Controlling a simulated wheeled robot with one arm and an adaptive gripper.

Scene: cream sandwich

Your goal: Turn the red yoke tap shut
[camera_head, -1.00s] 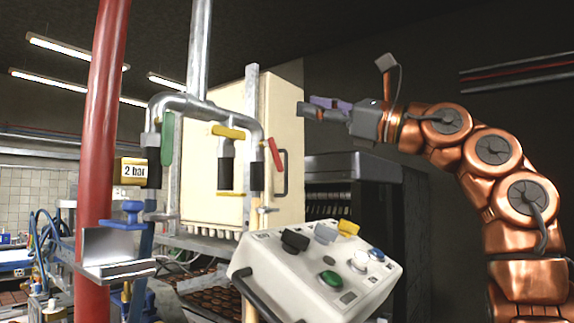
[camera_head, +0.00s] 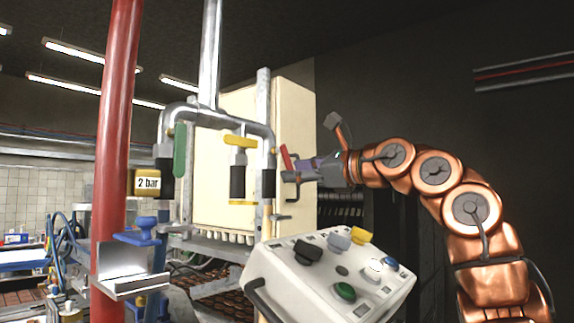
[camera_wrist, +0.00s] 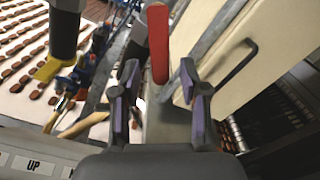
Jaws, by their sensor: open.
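The red yoke tap handle (camera_head: 285,158) is on the right-hand leg of the grey pipe yoke, tilted with its upper end to the left. In the wrist view the red handle (camera_wrist: 158,45) extends from the top edge down to between my fingertips. My gripper (camera_head: 290,177) is just right of and below the handle in the head view. In the wrist view my gripper (camera_wrist: 158,85) is open, with one purple-padded finger on each side of the handle's lower end. Whether a pad touches the handle cannot be told.
A yellow tap (camera_head: 240,142) and a green tap (camera_head: 180,150) sit on the same yoke. A cream cabinet (camera_head: 296,120) stands close behind. A white control box (camera_head: 330,275) is below. A red pipe (camera_head: 116,120) rises at left.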

